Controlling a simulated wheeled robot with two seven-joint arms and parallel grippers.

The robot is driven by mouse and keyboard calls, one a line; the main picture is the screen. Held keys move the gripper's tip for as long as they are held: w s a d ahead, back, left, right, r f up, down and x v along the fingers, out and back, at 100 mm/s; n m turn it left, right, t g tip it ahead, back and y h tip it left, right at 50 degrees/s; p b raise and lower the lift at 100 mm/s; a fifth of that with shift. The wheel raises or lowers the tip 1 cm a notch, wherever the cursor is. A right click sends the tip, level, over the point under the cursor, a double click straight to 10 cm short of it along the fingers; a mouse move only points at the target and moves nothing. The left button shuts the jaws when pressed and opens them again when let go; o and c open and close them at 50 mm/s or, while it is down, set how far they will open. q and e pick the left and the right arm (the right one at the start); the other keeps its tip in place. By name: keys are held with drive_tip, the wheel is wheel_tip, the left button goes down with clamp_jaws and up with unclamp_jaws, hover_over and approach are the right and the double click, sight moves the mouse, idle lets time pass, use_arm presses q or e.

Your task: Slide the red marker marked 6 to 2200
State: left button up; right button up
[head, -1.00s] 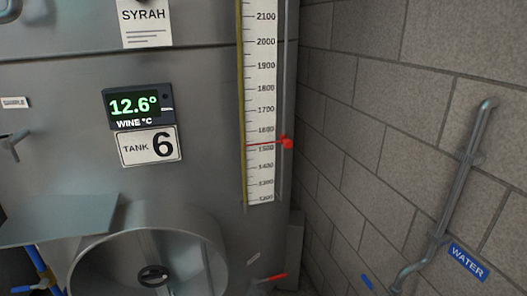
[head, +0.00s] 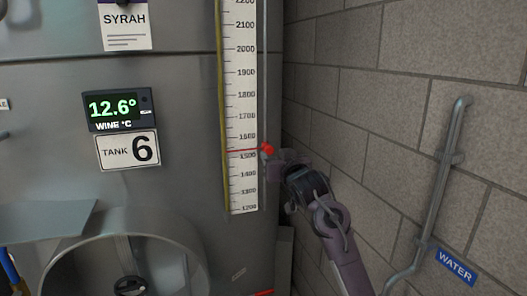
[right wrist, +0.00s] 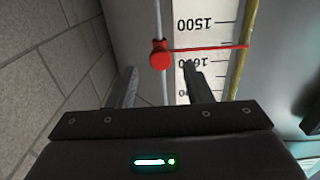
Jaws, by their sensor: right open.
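The red marker (head: 267,148) is a knob on a thin vertical rod (head: 264,80), with a red pointer lying across the white scale (head: 243,120) between 1500 and 1600. The mark 2200 is at the top edge of the head view, partly cut off. My right gripper (head: 273,160) is just below and right of the knob. In the right wrist view, which is upside down, the open fingers (right wrist: 160,72) stand either side of the rod, with the red knob (right wrist: 158,54) just past their tips. No grip on it shows. My left gripper is out of view.
The scale is on a steel tank with a TANK 6 plate (head: 128,150) and a temperature display (head: 117,108). A block wall (head: 370,70) stands close on the right, carrying a pipe (head: 440,180) and a WATER sign (head: 455,267).

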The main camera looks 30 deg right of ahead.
sight(270, 151)
drive_tip(key=shift+p+x, duration=0.55)
drive_tip(key=shift+x, duration=2.15)
drive_tip(key=shift+c, duration=0.5)
clamp_jaws()
